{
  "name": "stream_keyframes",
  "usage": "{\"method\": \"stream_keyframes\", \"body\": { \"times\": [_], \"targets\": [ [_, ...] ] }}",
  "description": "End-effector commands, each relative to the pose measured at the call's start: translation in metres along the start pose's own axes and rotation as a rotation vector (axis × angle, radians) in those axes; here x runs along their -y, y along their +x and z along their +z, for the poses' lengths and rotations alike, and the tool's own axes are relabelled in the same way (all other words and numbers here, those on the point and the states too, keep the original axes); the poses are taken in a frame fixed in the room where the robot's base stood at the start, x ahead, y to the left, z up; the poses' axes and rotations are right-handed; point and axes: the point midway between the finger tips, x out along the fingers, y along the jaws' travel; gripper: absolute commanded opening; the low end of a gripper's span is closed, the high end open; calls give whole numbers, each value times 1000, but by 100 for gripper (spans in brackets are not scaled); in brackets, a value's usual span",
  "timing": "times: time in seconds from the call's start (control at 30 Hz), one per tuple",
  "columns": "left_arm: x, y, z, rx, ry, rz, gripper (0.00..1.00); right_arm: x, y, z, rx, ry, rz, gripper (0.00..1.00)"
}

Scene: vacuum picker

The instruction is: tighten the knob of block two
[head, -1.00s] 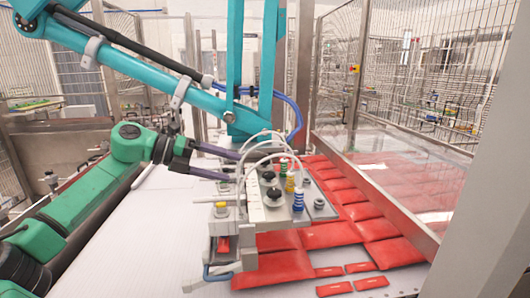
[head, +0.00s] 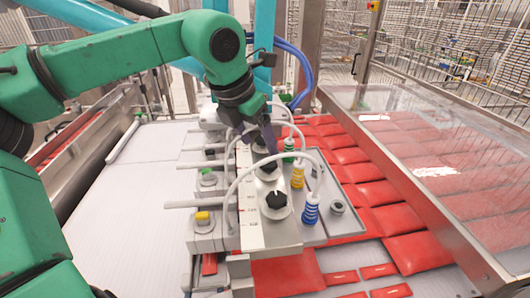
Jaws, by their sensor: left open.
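The vacuum picker (head: 315,232) is a grey plate with a white strip along its left side. Black knobs stand in a row beside the strip: a near knob (head: 276,199), a middle knob (head: 267,173) and a far one partly hidden by my gripper. I cannot read which block is number two. My left gripper (head: 268,148) comes down from above over the far part of the row, its dark fingers pointing down close to the far knob. It is open; whether the fingers straddle or touch the knob I cannot tell. My right gripper is not in view.
Suction cups in green, yellow (head: 298,174) and blue (head: 311,208) stand right of the knobs, with white hoses (head: 252,170) arching over the row. Red packs (head: 375,193) lie to the right, beside a clear guard panel (head: 440,160). The white conveyor (head: 130,220) at left is clear.

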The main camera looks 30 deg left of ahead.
Motion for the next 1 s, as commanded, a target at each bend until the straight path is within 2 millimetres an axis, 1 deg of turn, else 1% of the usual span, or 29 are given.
{"method": "stream_keyframes", "body": {
  "times": [0.03,0.13,0.2,0.3,0.4,0.57,0.6,0.67,0.7,0.77,0.8,1.0],
  "targets": [
    [0,10,0,-6,1,-4,81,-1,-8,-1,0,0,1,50],
    [0,35,0,-7,0,-3,81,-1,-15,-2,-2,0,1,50],
    [0,48,0,-5,-1,-2,81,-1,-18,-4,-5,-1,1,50],
    [0,61,0,-2,-1,-2,81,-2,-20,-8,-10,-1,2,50],
    [0,66,0,0,-2,-2,81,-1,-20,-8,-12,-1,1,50],
    [0,67,0,1,-2,-2,81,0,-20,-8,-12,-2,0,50],
    [0,67,0,1,-2,-2,77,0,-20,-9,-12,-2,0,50],
    [0,67,0,1,-2,-2,55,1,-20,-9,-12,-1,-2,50],
    [0,67,0,1,-2,-2,39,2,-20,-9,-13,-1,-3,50],
    [0,67,0,1,-2,-2,16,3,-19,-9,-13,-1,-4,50],
    [0,67,0,1,-2,-2,1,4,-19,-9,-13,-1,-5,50],
    [0,67,0,2,4,-4,0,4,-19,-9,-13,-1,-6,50]
  ]
}}
